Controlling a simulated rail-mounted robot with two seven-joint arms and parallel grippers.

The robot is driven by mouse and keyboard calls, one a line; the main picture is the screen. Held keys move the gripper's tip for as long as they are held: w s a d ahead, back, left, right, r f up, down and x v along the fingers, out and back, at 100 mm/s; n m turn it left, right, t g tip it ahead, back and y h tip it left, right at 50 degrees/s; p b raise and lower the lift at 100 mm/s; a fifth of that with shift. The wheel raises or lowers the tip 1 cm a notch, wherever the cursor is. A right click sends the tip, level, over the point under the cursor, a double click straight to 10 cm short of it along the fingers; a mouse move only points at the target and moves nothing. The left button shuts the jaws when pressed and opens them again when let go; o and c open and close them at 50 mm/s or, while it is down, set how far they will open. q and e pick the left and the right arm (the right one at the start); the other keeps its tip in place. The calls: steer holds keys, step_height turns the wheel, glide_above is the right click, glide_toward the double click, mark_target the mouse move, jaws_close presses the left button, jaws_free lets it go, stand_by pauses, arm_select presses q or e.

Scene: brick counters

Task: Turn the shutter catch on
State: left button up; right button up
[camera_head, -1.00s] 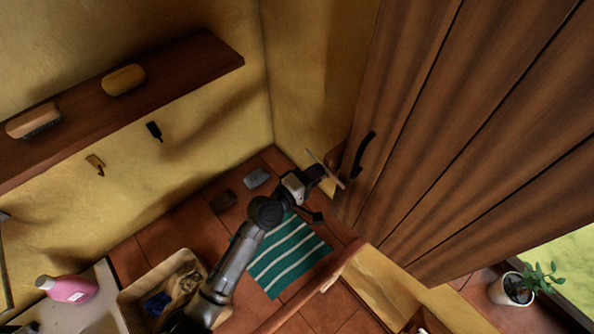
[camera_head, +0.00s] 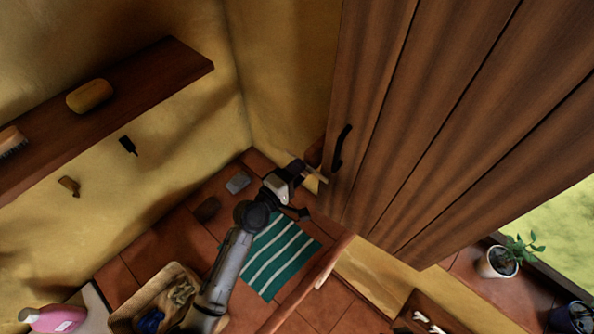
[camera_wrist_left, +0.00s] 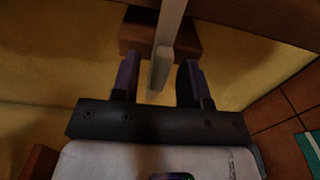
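The shutter catch is a pale flat lever (camera_head: 317,174) at the lower left edge of the brown plank shutter (camera_head: 430,110). In the left wrist view the lever (camera_wrist_left: 165,50) runs down between my fingers, in front of a brown block (camera_wrist_left: 188,38). My left gripper (camera_head: 298,167) is beside the lever at the shutter's edge. In the left wrist view its dark fingers (camera_wrist_left: 157,80) are apart, one on each side of the lever. I cannot tell whether either finger touches it. My right gripper is not in view.
A wooden shelf (camera_head: 140,92) is on the left wall. Below are a tiled counter (camera_head: 160,243), a green striped cloth (camera_head: 276,262) and a tray (camera_head: 150,292). A potted plant (camera_head: 500,263) stands at right.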

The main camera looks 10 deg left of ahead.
arm_select(q)
steer(key=b+v, duration=0.2)
steer(key=v, duration=1.1)
steer(key=shift+s+a, duration=0.2)
steer(key=shift+s, duration=0.15)
